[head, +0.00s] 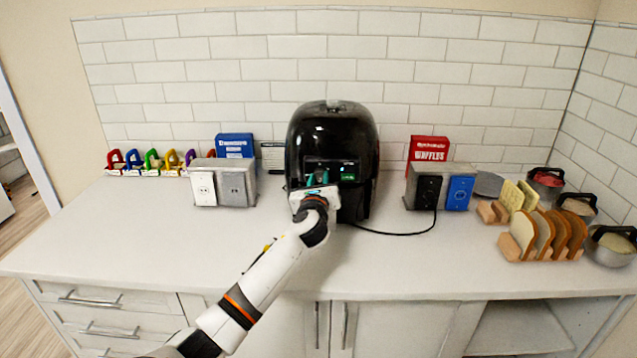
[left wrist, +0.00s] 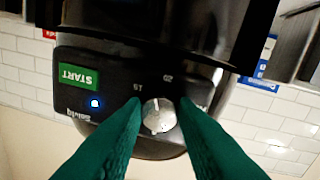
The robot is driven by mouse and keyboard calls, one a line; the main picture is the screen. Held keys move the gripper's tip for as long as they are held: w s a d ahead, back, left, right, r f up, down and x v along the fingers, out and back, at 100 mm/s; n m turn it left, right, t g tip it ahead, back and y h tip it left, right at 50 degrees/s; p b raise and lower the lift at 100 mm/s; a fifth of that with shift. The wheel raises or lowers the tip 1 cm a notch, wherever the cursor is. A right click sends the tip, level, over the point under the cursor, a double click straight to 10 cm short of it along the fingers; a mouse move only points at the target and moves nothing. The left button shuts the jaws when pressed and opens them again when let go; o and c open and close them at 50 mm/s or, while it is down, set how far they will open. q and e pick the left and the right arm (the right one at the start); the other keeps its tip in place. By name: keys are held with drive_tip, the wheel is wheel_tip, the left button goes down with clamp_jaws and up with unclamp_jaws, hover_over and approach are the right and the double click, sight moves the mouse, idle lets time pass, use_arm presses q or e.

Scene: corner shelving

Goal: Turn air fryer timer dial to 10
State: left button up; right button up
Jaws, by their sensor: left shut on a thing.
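The black air fryer (head: 331,135) stands at the back middle of the counter against the tiled wall. My left gripper (head: 318,187) is in front of its control panel and hides part of it. In the left wrist view the panel is seen upside down, with a green START label (left wrist: 78,76) and a lit blue-white light (left wrist: 95,103). The round silver timer dial (left wrist: 158,115) sits between the green fingertips of my left gripper (left wrist: 159,110), which are shut on it. The numbers 15 and 20 show beside the dial; the number 10 is hidden. My right gripper is not in view.
Grey outlet boxes stand left (head: 224,181) and right (head: 439,187) of the fryer, with a black cord (head: 400,233) on the counter. Bread slices (head: 540,232) and pots (head: 612,246) are at the right. The front of the counter (head: 130,240) is clear.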

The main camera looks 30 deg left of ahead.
use_arm(q)
drive_tip(key=n+b, duration=0.1)
drive_tip(key=n, duration=0.3)
drive_tip(key=shift+d+f+n, duration=0.1)
drive_tip(key=shift+f+n, duration=0.05)
drive_tip(key=shift+n, duration=0.25)
drive_tip(key=n+y+b, duration=0.1)
drive_tip(key=n+b, duration=0.1)
drive_tip(key=n, duration=0.3)
drive_tip(key=shift+n+b, duration=0.3)
drive_tip(key=shift+n, duration=0.1)
drive_tip(key=n+b, duration=0.2)
drive_tip(key=n, duration=0.3)
drive_tip(key=shift+w+d+n, duration=0.1)
drive_tip(key=shift+n, duration=0.3)
drive_tip(key=shift+n+g+y+b, duration=0.3)
drive_tip(key=shift+n+b, duration=0.4)
drive_tip(key=shift+n, duration=1)
drive_tip(key=shift+r, duration=0.2)
drive_tip(key=o, duration=1)
drive_tip(key=b+v, duration=0.1)
drive_tip(key=v, duration=1.1)
